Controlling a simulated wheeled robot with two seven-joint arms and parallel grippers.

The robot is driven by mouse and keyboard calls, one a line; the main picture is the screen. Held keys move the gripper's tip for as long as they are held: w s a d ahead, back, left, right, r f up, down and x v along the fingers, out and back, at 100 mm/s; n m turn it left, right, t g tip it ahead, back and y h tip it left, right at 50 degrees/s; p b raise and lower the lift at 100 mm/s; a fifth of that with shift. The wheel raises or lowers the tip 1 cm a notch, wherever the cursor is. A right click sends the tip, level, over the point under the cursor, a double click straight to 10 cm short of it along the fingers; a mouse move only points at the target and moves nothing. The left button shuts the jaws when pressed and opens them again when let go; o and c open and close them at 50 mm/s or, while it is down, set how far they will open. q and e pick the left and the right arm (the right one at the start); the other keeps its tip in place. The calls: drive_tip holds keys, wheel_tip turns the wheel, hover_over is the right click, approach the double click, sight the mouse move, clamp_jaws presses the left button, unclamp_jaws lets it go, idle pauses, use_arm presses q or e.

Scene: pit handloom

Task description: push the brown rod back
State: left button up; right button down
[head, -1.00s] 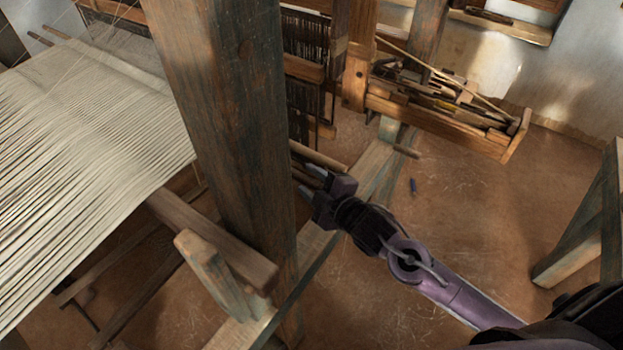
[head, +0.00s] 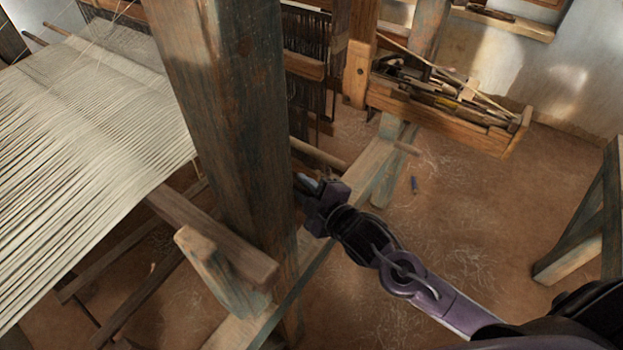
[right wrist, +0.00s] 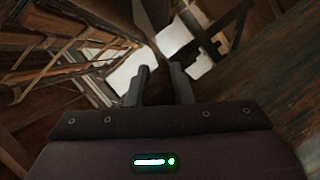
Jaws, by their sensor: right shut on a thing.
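A brown rod (head: 320,156) slants out from behind the thick upright post (head: 232,120) in the head view; its other end is hidden by the post. My right gripper (head: 306,183) is just below the rod, close to the post's right side, and shows apart from the rod. Its fingers point left. The right wrist view shows its two dark fingers (right wrist: 162,84) slightly apart. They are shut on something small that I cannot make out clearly. My left gripper is not in view.
White warp threads (head: 80,130) spread at the left. A wooden tray of tools (head: 440,105) is at the back. Open floor (head: 480,220) lies to the right.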

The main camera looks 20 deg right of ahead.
drive_tip(key=shift+s+a+f, duration=0.15)
drive_tip(key=shift+s+a, duration=0.15)
drive_tip(key=shift+a, duration=0.15)
drive_tip(key=c, duration=1.3)
unclamp_jaws()
